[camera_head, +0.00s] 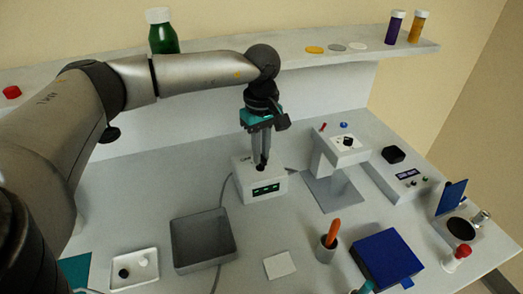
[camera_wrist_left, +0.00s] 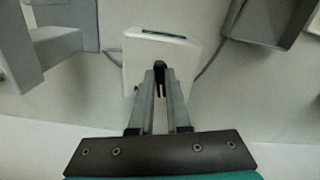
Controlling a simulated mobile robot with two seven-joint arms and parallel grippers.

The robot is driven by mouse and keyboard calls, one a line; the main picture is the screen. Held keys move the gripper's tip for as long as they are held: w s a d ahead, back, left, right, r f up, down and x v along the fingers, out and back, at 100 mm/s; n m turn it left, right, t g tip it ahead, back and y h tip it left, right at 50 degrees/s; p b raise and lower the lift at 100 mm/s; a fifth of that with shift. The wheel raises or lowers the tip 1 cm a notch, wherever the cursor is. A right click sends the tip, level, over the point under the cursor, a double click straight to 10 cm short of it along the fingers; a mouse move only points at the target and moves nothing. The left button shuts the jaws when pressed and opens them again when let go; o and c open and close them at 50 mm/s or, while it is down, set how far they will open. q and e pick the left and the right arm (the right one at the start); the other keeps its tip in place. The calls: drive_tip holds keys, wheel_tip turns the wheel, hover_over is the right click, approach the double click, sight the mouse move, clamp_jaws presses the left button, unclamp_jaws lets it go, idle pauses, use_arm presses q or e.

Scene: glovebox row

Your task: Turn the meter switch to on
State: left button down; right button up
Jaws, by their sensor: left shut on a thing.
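The meter (camera_head: 262,184) is a white box with a dark green display on its front, standing on the bench near the middle in the head view. It also shows in the left wrist view (camera_wrist_left: 178,60), with its display edge at the top. My left gripper (camera_head: 261,166) points down at the top of the meter. In the left wrist view its fingertips (camera_wrist_left: 160,72) are close together over the meter's top, shut on a small dark piece there, which looks like the switch. The fingers mostly hide the switch, so its position cannot be told. My right gripper is not in view.
A grey bin (camera_head: 203,240) stands in front of the meter to the left. A white stand (camera_head: 336,165) is to its right. A cable runs from the meter. A shelf with a green bottle (camera_head: 162,36) is behind my arm. A blue box (camera_head: 388,258) is at front right.

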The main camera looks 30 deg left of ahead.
use_arm(q)
drive_tip(key=shift+m, duration=1.2)
drive_tip(key=shift+r, duration=0.1)
drive_tip(key=c, duration=0.9)
unclamp_jaws()
wheel_tip(320, 180, up, 15)
drive_tip(key=shift+r+p, duration=0.1)
drive_tip(key=shift+p, duration=0.75)
